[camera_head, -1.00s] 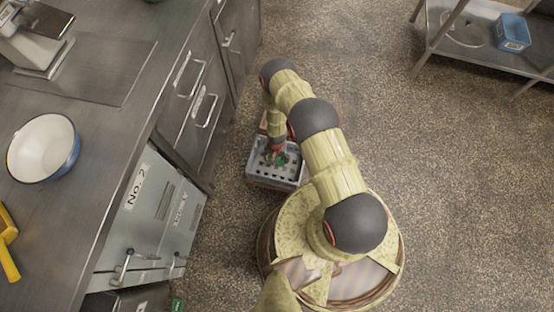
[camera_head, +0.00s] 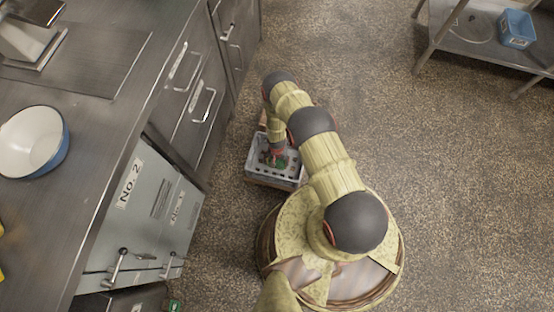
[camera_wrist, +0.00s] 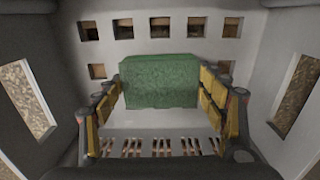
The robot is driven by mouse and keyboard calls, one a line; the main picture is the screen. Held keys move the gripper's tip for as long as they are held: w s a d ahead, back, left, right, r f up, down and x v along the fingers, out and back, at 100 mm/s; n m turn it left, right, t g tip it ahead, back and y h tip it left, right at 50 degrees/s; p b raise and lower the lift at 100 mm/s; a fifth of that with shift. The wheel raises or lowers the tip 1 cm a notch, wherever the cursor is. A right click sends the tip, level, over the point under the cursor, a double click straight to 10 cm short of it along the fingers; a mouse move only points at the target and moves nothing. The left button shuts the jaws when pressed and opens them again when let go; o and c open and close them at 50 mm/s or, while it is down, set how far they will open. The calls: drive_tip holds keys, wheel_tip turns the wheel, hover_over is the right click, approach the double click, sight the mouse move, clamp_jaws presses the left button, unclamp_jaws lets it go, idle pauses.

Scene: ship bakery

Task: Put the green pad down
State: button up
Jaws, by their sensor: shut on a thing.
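The green pad (camera_wrist: 160,80) is between the two fingers of my gripper (camera_wrist: 162,95) in the wrist view, and the fingers are shut on its left and right sides. The pad and my gripper are inside a grey crate (camera_wrist: 255,85) with square holes in its walls. Whether the pad touches the crate's bottom cannot be told. In the head view the crate (camera_head: 259,171) stands beside my base, with my gripper (camera_head: 277,160) reaching down into it.
A steel counter (camera_head: 100,110) with drawers and grey oven doors (camera_head: 150,210) stands to the left. A white-and-blue bowl (camera_head: 33,142) sits on it. A steel shelf (camera_head: 480,45) with a blue bin (camera_head: 516,30) is at the upper right. The floor (camera_head: 460,200) to the right is clear.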

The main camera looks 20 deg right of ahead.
drive_tip(key=o, duration=1.3)
drive_tip(key=shift+f, duration=0.1)
